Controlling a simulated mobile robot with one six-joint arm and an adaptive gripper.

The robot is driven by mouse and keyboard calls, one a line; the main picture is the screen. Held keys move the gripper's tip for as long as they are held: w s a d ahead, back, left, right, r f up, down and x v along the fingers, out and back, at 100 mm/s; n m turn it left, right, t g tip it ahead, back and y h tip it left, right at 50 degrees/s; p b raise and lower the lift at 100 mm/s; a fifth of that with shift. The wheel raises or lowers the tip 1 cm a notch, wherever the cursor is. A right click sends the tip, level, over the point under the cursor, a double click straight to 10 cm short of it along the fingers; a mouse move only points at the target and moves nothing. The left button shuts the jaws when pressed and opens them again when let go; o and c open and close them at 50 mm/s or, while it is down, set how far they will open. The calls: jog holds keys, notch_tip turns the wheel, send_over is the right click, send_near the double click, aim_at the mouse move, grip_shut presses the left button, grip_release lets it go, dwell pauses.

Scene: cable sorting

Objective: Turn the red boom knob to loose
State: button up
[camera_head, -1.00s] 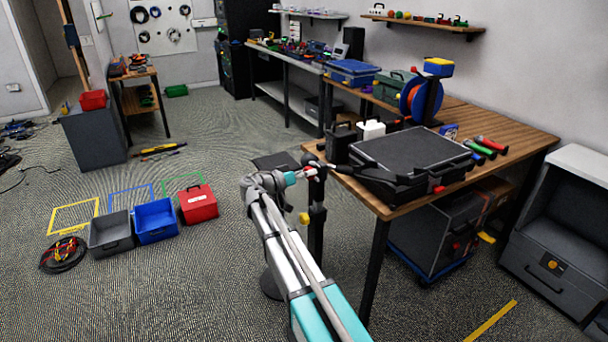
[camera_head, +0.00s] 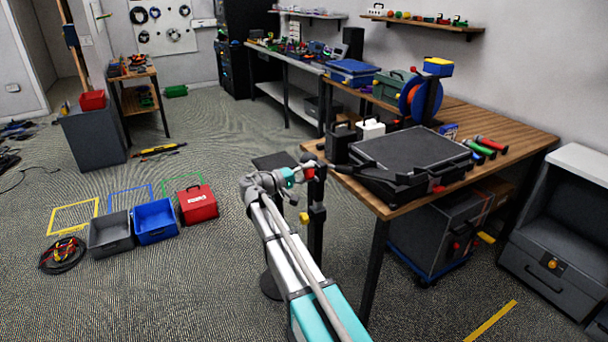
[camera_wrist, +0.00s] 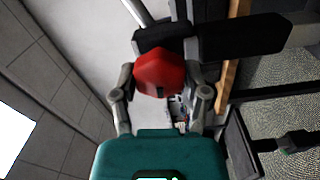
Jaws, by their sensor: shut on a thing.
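The red boom knob (camera_wrist: 158,74) sits in the middle of the wrist view, between the two grey fingers of my gripper (camera_wrist: 162,88). The fingers are shut on it, one at each side. The knob is in front of a black clamp block (camera_wrist: 160,38), with a black bar (camera_wrist: 245,38) running to the right. In the head view the red knob (camera_head: 310,173) is small, at the top of a black upright stand (camera_head: 316,215). My gripper (camera_head: 300,174) reaches it from the left. Any marking for loose or tight is not readable.
The wooden workbench (camera_head: 500,130) stands just right of the stand, with a large black case (camera_head: 412,155) near its edge. A yellow knob (camera_head: 304,217) is lower on the stand.

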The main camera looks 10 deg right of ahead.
jog(key=shift+s+d+n, duration=0.1)
jog(key=shift+s+n, duration=0.1)
jog(key=shift+n, duration=0.6)
jog(key=shift+f, duration=0.1)
jog(key=o, duration=1.2)
jog(key=shift+c, duration=0.2)
jog(key=shift+w, duration=0.1)
jog(key=shift+a, duration=0.55)
jog(key=v, duration=1.1)
